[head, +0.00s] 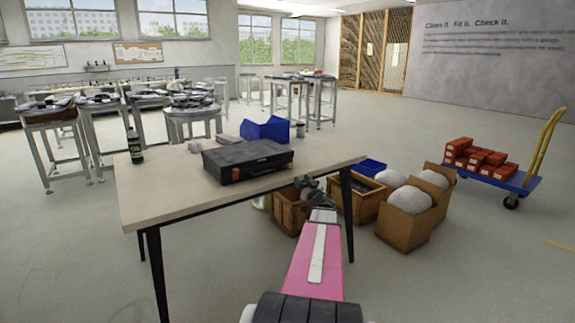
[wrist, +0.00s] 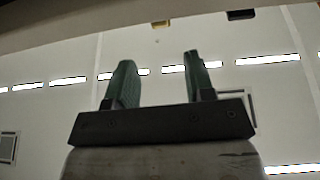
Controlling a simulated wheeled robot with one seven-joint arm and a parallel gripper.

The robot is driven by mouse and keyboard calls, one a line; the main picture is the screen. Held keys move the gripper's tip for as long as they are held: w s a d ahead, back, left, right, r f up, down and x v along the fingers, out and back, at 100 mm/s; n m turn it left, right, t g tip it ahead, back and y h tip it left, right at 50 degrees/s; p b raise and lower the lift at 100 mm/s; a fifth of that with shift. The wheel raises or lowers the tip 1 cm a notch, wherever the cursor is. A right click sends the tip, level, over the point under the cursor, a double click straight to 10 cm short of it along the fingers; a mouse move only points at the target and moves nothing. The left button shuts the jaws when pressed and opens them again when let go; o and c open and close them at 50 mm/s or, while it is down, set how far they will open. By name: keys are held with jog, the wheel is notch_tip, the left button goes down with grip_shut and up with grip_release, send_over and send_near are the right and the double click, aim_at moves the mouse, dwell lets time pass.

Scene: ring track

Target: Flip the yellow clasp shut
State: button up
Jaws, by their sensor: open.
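A closed-looking black case (head: 247,161) lies flat on the beige table in the head view. A small orange patch (head: 236,174) shows on its front side. I cannot make out a yellow clasp or its position at this size. My gripper (head: 308,184) is beyond the table's right front edge, to the right of the case and apart from it. In the wrist view my gripper (wrist: 157,78) shows two green fingers spread apart with nothing between them.
The table (head: 150,205) also bears a dark green bottle (head: 136,144), a blue bin (head: 265,129) and a grey can (head: 300,130). Wooden crates (head: 290,213) and cardboard boxes (head: 408,228) stand right of the table. A blue trolley (head: 510,182) stands farther right. Floor in front is clear.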

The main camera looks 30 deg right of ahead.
aim_at(291, 165)
jog(key=shift+n+y, duration=0.3)
jog(key=shift+y, duration=0.1)
jog(key=x, duration=1)
jog(key=shift+w+d+r, duration=0.15)
jog(key=shift+d+r, duration=0.05)
jog(key=shift+r, duration=0.15)
jog(key=shift+c, duration=0.3)
grip_shut()
